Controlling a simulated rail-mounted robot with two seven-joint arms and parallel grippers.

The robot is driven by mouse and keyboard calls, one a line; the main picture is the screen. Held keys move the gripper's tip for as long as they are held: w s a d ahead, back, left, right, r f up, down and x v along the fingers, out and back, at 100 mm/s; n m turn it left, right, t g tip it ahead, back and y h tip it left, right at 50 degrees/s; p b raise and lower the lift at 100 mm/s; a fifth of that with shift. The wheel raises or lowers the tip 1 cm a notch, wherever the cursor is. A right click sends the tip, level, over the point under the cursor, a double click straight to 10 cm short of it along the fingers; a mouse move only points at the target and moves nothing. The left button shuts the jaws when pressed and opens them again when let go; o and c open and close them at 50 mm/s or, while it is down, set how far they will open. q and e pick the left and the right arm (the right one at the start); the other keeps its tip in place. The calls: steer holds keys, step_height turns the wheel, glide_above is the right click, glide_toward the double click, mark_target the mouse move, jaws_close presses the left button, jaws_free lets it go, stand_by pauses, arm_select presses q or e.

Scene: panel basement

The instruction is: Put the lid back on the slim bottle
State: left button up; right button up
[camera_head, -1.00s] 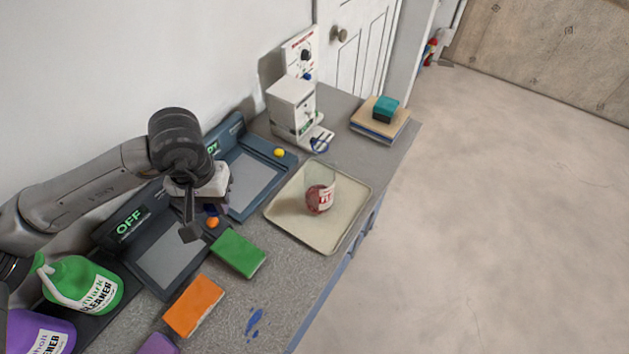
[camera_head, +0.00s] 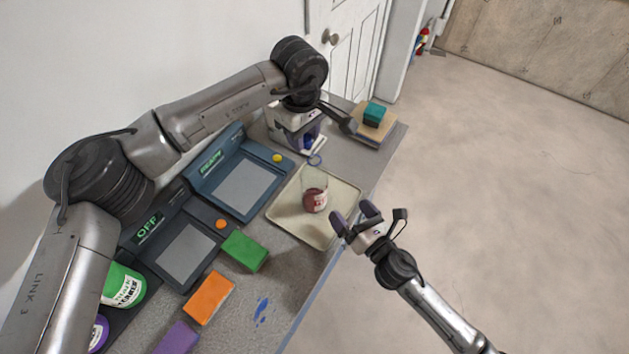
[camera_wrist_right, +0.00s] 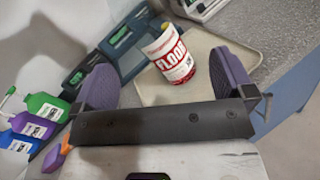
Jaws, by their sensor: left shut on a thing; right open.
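My left gripper (camera_head: 307,138) is at the white machine, shut on a small blue thing (camera_head: 308,143), partly hidden by the fingers. My right gripper (camera_head: 354,217) is open and empty, just right of the tray; its purple fingers also show in the right wrist view (camera_wrist_right: 165,80).
Two panel devices, reading READY (camera_head: 240,187) and OFF (camera_head: 186,254), line the wall. Green (camera_head: 244,251), orange (camera_head: 209,298) and purple (camera_head: 178,339) blocks lie in front. A teal block (camera_head: 374,113) sits on boards (camera_head: 362,130) at the far end. My left arm crosses above the devices.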

mark_target(314, 179)
arm_select(q)
steer(key=shift+w+d+r, duration=0.2)
steer(key=shift+d+r, duration=0.3)
steer(key=shift+d, duration=0.1)
steer(key=shift+w+d+r+n+p, duration=0.25)
steer(key=shift+d+n+p, duration=0.15)
steer(key=shift+d+n, duration=0.2)
arm_select(e)
steer(key=n+y, duration=0.1)
steer(key=n, duration=0.1)
steer(key=n+g, duration=0.1)
steer(key=n, duration=0.1)
steer(key=w+a+r+n+g+y, duration=0.1)
steer(key=n, duration=0.1)
steer(key=shift+n+y, duration=0.3)
arm_select(q)
steer(key=shift+s, duration=0.1)
arm_select(e)
steer(key=shift+a, duration=0.15)
steer(key=x, duration=1.1)
steer(key=shift+w+a, duration=0.25)
steer(key=shift+w, duration=0.05)
steer(key=shift+c, duration=0.5)
steer(key=c, duration=1.2)
arm_select(q)
steer(key=shift+f, duration=2.5)
arm_select(e)
steer(key=shift+o, duration=0.2)
arm_select(q)
steer(key=shift+f, duration=0.1)
